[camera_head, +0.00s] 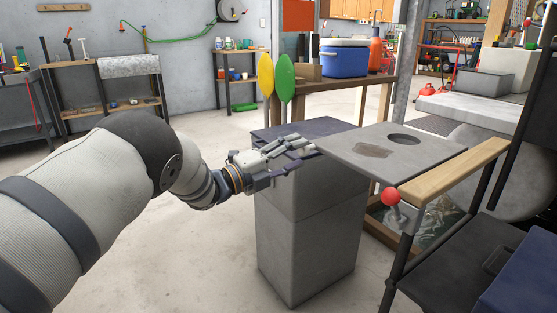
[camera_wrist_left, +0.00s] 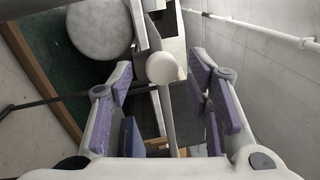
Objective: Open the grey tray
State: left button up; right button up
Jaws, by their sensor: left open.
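My left gripper (camera_head: 300,158) is open and empty in the head view, over the dark top of a tall grey box unit (camera_head: 304,240). Its fingers point right, towards a flat grey panel (camera_head: 420,143) with a round hole. I cannot tell which grey part is the tray; the unit has a seam across its front, and a dark grey flat piece (camera_head: 447,252) lies at the lower right. In the left wrist view the fingers are spread, with a pale round knob (camera_wrist_left: 162,68) visible between them, apart from both pads. My right gripper is not in view.
A red ball on a lever (camera_head: 391,196) stands beside a wooden rail (camera_head: 455,171) to the right. A yellow paddle (camera_head: 266,74) and a green paddle (camera_head: 285,78) stand behind the unit. A blue cooler (camera_head: 345,60) sits on a bench. The floor at left is clear.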

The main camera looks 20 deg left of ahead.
pick_arm(q)
jog(key=v, duration=0.9)
jog(key=shift+s+a, duration=0.1)
